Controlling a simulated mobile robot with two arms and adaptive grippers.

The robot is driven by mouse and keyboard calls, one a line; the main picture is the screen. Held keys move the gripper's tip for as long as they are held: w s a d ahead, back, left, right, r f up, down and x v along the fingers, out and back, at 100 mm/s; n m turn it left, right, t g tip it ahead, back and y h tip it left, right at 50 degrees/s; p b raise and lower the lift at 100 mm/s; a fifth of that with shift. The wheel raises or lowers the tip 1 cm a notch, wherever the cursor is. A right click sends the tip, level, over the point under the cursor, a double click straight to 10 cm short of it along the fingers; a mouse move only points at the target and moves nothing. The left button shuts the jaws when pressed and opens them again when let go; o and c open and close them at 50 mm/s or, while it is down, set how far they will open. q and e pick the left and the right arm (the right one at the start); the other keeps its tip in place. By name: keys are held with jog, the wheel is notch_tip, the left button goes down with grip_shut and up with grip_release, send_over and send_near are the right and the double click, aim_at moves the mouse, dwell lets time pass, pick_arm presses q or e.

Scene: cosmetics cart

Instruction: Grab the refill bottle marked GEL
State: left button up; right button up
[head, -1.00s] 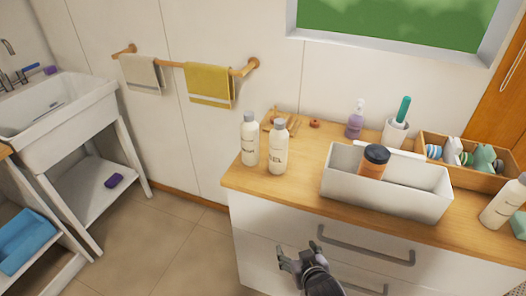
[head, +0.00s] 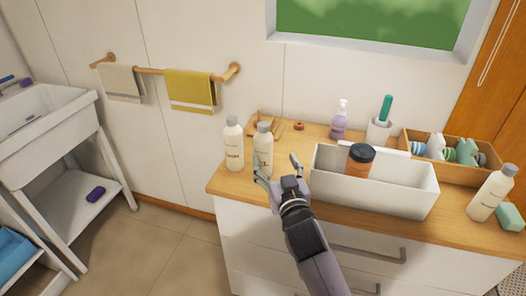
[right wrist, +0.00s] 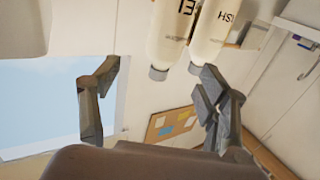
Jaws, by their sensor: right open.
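Two cream refill bottles stand upright side by side at the counter's left end. In the right wrist view, which looks upside down, one label ends in "EL" and the other in "ISH". The bottle ending in "EL" (right wrist: 172,35) seems to be the right one of the pair in the head view (head: 263,143); the "ISH" bottle (right wrist: 217,30) is the left one (head: 233,146). My right gripper (head: 277,168) is open and empty, in front of the "EL" bottle and slightly to its right. Its fingers (right wrist: 160,88) partly cover that bottle's base in the head view. My left gripper is out of view.
A white bin (head: 385,192) holding a brown bottle with a dark cap (head: 359,160) stands right of my gripper. A third cream bottle (head: 491,194) is at the far right. A wooden rack (head: 270,127), pump bottle (head: 340,120) and wooden box (head: 480,165) stand behind.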

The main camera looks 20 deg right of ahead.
aim_at(266, 143)
jog(key=w, duration=0.5)
jog(key=shift+d, duration=0.2)
jog(key=w, duration=0.1)
jog(key=w+p, duration=0.1)
jog(key=w, duration=0.1)
jog(key=w+r, duration=0.1)
jog(key=shift+w+a+p, duration=0.25)
jog(key=shift+w+p, duration=0.1)
jog(key=shift+w, duration=0.05)
jog(key=shift+w+f, duration=0.1)
jog(key=shift+w, duration=0.2)
jog(key=shift+s, duration=0.1)
grip_shut()
